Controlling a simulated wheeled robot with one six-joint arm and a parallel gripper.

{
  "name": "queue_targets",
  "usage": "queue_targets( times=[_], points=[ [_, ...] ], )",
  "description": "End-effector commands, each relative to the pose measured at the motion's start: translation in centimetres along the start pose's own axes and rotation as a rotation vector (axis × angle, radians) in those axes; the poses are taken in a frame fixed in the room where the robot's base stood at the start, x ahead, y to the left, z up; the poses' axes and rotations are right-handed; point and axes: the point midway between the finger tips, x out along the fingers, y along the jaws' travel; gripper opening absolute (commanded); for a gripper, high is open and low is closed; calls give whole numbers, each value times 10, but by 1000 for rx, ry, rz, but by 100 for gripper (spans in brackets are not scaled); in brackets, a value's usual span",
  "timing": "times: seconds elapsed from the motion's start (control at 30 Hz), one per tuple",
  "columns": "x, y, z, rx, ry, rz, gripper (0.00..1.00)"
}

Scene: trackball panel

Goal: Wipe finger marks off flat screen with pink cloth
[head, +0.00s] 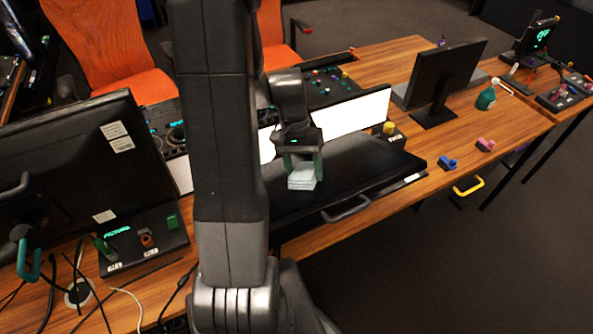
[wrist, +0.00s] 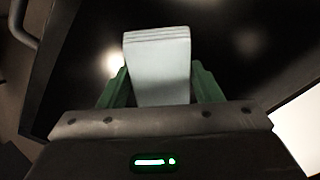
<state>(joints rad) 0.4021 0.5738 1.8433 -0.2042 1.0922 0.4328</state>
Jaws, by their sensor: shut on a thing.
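My gripper (head: 303,165), with green fingers, is shut on a pale, whitish folded pad that looks like a cloth (head: 301,180). It does not look pink. In the wrist view the layered pad (wrist: 160,60) stands out between my fingers (wrist: 160,88). A dark, glossy flat screen (head: 365,168) lies low on the desk beneath and around the gripper. The dark surface (wrist: 225,25) fills much of the wrist view, with bright reflections. I cannot tell whether the pad touches it. I can make out no clear finger marks.
A small pink object (head: 485,145) and a blue one (head: 447,163) lie right of the screen. A green spray bottle (head: 486,98) and black monitor (head: 445,75) stand farther right. A dark handle (head: 346,209) sits at the front edge. Another monitor (head: 75,180) and cables are at left.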

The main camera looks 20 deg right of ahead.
Motion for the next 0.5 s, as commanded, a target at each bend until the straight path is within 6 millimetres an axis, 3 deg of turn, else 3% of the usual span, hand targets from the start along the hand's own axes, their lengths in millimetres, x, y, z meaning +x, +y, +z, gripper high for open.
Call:
queue_targets(
  times=[0.2,0.5],
  points=[
    [1,9,-9,1,0,1,40],
    [4,2,-2,-2,-1,0,40]
  ],
)
